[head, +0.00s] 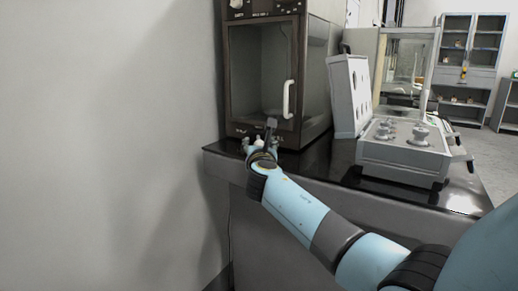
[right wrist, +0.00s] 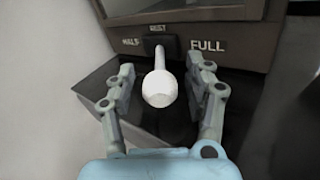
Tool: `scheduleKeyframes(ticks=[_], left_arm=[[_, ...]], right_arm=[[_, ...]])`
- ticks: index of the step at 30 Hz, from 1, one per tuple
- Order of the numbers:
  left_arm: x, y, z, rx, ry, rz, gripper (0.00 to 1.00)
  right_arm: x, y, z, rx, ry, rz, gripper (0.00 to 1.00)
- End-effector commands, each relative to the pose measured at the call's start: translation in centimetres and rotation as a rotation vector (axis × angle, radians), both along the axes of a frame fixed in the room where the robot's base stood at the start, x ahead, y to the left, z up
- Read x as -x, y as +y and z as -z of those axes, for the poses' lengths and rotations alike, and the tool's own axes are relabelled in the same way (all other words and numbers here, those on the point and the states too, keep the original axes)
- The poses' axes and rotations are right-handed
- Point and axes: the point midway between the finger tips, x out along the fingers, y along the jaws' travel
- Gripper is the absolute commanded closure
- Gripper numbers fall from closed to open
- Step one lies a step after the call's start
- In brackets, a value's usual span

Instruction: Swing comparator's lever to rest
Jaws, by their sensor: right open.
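The comparator (head: 262,75) is a tall dark brown cabinet with a glass door and a white handle, standing at the back end of the dark counter. Its lever (right wrist: 159,88) has a white rounded knob and shows in the right wrist view, sticking out of a dark slot toward the camera, close below the REST label. HALF is to the left and FULL to the right. My right gripper (right wrist: 161,63) is open, with one finger on each side of the lever and gaps on both sides. My left gripper is out of view.
A grey box instrument (head: 405,155) with knobs and a raised lid (head: 348,95) stands on the counter (head: 320,160) to the right. A glass-sided case (head: 408,60) is behind it. A plain wall (head: 110,140) closes off the left. Shelves (head: 470,55) stand far back.

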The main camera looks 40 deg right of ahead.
Motion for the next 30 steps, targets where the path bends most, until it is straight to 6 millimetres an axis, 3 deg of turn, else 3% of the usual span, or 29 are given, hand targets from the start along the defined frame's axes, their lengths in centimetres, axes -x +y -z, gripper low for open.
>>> scheduleKeyframes(ticks=[7, 19, 30], left_arm=[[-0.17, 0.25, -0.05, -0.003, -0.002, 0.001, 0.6], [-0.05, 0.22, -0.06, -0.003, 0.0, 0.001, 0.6], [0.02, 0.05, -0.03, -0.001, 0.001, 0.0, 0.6]], right_arm=[[-0.04, -0.04, -0.01, 0.0, 0.0, 0.0, 0.48], [-0.02, -0.01, 0.02, -0.001, 0.001, 0.0, 1.0], [-0.01, -0.01, 0.05, -0.001, 0.001, 0.0, 1.0]])
